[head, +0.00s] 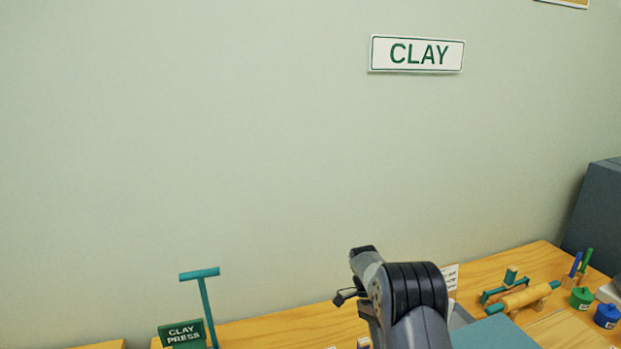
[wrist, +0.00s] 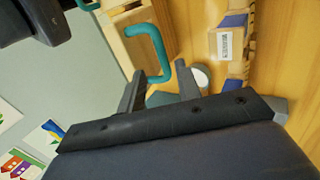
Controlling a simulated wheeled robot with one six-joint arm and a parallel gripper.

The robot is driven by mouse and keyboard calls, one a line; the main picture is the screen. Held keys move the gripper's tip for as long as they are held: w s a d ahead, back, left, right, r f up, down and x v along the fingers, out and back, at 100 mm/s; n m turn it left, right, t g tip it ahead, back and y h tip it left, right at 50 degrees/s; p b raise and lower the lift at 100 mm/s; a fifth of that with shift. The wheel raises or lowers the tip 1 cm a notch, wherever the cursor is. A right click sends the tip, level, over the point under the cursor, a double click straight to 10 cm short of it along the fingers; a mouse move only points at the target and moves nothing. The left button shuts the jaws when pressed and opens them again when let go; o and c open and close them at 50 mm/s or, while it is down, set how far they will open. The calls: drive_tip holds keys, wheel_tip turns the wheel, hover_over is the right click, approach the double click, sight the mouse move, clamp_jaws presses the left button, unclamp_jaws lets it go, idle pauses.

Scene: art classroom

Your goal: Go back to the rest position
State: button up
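My gripper (wrist: 160,78) shows in the wrist view with its two dark fingers spread apart. I see nothing clamped between them. A teal looped handle (wrist: 158,38) on a pale wooden piece lies just beyond the fingertips; whether it touches a finger I cannot tell. In the head view my arm rises at the lower middle, in front of the wooden counter (head: 290,327), and its bent joint hides part of the counter. The fingers cannot be made out there.
A green clay press (head: 183,333) with a teal T-bar stands at left. At right are a rolling pin (head: 524,298), a green pot (head: 581,298), a blue pot (head: 606,316) and a dark grey box (head: 598,215). A CLAY sign (head: 417,54) hangs on the bare wall.

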drive_tip(key=shift+x, duration=1.25)
drive_tip(key=shift+r, duration=0.15)
